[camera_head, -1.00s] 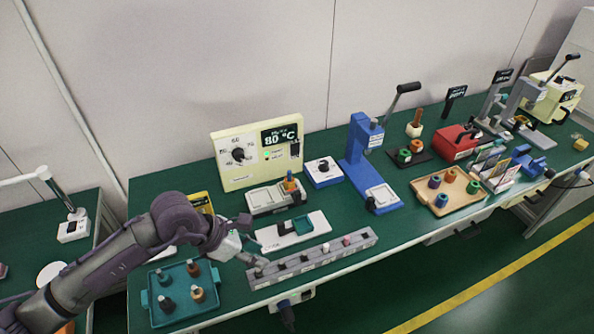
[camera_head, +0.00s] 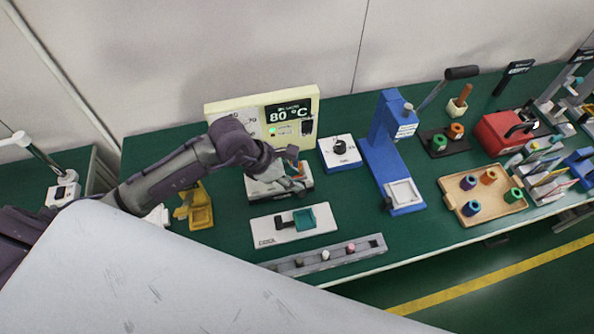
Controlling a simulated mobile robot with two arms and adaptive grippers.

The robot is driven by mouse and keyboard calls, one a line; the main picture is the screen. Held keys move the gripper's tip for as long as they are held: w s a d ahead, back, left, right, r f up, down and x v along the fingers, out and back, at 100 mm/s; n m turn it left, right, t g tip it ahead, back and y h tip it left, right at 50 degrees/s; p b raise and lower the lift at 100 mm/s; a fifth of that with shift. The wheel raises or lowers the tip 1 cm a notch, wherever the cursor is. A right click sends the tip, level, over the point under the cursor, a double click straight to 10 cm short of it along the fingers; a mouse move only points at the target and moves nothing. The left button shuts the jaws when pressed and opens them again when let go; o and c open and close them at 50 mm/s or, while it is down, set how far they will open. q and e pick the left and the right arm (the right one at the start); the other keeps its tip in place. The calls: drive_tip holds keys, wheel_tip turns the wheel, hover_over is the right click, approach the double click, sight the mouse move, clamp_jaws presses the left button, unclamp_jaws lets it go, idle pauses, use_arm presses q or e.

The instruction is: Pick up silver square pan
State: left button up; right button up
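My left gripper (camera_head: 291,172) is over the silver-grey square hot plate unit (camera_head: 268,191) in front of the cream 80 °C controller (camera_head: 304,103). Its fingers cover much of the unit's top, and a small orange patch shows beside them. I cannot tell whether the fingers are open or touch anything. No separate silver pan stands out clearly on the unit. A small teal square pan with a dark handle (camera_head: 304,219) lies on the white board (camera_head: 266,234). A silver square plate (camera_head: 403,193) sits on the blue press's base. My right gripper is not in view.
A large pale grey surface close to the camera covers the lower left. A grey strip with pegs (camera_head: 318,267) lies at the front edge. The blue press (camera_head: 389,142) and blue dial box (camera_head: 340,152) stand right of the gripper. A yellow holder (camera_head: 196,209) is left.

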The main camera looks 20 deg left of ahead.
sight(298, 177)
use_arm(q)
drive_tip(key=x, duration=0.2)
drive_tip(key=shift+w+d+f, duration=0.15)
drive_tip(key=shift+w+f, duration=0.1)
drive_tip(key=shift+p+x, duration=0.6)
drive_tip(key=shift+x, duration=0.35)
drive_tip(key=x, duration=0.1)
drive_tip(key=p+x, duration=0.1)
drive_tip(key=x, duration=0.1)
drive_tip(key=shift+s+f, duration=0.15)
drive_tip(key=shift+f, duration=0.5)
clamp_jaws()
drive_tip(key=shift+r, duration=0.1)
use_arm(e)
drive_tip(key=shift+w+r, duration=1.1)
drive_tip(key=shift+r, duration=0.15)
